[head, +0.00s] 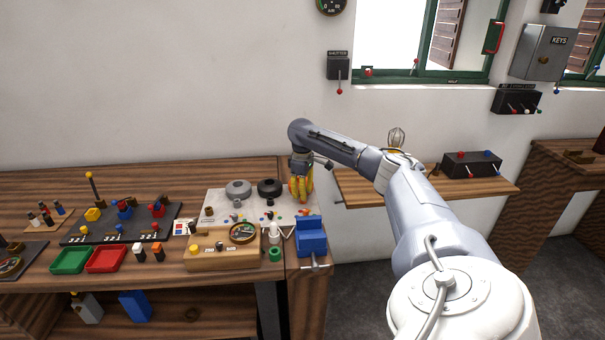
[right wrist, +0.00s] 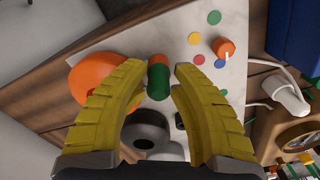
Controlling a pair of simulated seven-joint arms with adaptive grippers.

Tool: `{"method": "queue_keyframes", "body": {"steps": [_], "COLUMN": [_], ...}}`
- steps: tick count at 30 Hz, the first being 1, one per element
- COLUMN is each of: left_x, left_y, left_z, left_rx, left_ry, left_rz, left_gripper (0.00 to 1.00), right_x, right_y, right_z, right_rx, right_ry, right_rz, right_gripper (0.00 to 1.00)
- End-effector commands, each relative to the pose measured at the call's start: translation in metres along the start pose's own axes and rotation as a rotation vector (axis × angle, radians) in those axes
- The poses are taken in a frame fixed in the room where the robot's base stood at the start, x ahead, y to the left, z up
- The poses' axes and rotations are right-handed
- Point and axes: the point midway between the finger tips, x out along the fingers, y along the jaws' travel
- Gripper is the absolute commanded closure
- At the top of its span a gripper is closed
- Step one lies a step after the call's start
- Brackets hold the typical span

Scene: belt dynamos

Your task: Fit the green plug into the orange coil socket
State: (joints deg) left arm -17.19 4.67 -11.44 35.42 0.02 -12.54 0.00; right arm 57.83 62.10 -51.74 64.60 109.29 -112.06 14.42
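My right gripper (head: 301,186) is over the white sheet at the right end of the bench. In the right wrist view its two yellow fingers (right wrist: 160,68) are apart. A short cylinder with a green body, which looks like the green plug (right wrist: 158,82), shows between the fingertips. Its far end is orange-red. Gaps show on both sides, so it does not look gripped. A big round orange piece, likely the orange coil (right wrist: 88,80), lies left of it, partly behind the left finger. I cannot tell where its socket opening is. My left gripper is out of view.
A grey coil (head: 238,188) and a black coil (head: 269,187) stand left of the gripper. A blue vise (head: 311,238) is at the bench's front right. A small orange knob (right wrist: 224,47) and coloured dots lie on the white sheet (right wrist: 185,20). Green (head: 70,260) and red trays stand further left.

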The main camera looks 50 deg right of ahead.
Motion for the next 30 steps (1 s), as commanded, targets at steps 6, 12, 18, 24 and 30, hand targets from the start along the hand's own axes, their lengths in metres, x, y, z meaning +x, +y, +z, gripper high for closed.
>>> {"method": "queue_keyframes", "body": {"steps": [6,12,18,24,30], "left_x": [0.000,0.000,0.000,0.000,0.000], "left_y": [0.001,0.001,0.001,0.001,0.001], "left_z": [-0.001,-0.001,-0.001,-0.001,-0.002], "left_rx": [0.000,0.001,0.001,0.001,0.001], "left_ry": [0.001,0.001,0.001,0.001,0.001], "left_rz": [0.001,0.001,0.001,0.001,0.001], "left_gripper": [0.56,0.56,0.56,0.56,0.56], "right_x": [-0.023,-0.059,-0.091,-0.111,-0.119], "right_y": [0.003,0.001,0.000,-0.001,-0.001], "right_z": [0.001,0.000,0.000,0.000,0.000], "right_rx": [0.004,0.000,-0.001,-0.001,-0.001], "right_ry": [0.001,0.003,0.003,0.001,0.000], "right_rz": [0.005,0.003,0.002,0.001,0.000], "right_gripper": [0.67,0.67,0.67,0.67,0.67]}}
